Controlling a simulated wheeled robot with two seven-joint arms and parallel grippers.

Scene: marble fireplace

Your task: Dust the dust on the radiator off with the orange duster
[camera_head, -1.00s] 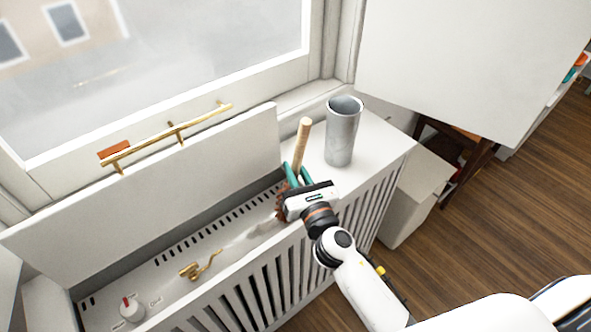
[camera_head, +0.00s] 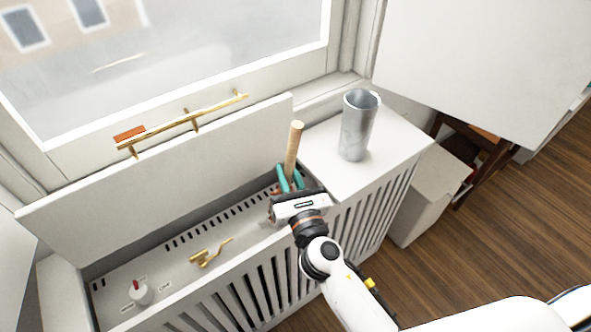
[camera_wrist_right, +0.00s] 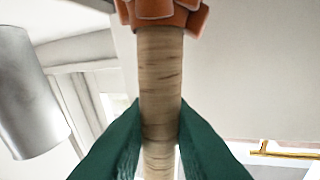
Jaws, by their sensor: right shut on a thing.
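The duster's wooden handle (camera_head: 295,140) stands nearly upright between the teal fingers of my right gripper (camera_head: 290,180). In the right wrist view both fingers press on the handle (camera_wrist_right: 160,85), with the orange duster head (camera_wrist_right: 168,14) at the top edge. In the head view the head is mostly hidden behind the gripper, low at the right end of the radiator top (camera_head: 168,272). I cannot make out a clear dust patch there now; the gripper covers part of that area. My left gripper is not in view.
A raised white lid (camera_head: 160,180) stands behind the radiator, below a brass rail (camera_head: 180,122). A grey metal cylinder (camera_head: 357,125) stands on the white ledge to the right. A brass valve (camera_head: 205,255) and white knob (camera_head: 141,293) sit on the radiator's left part.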

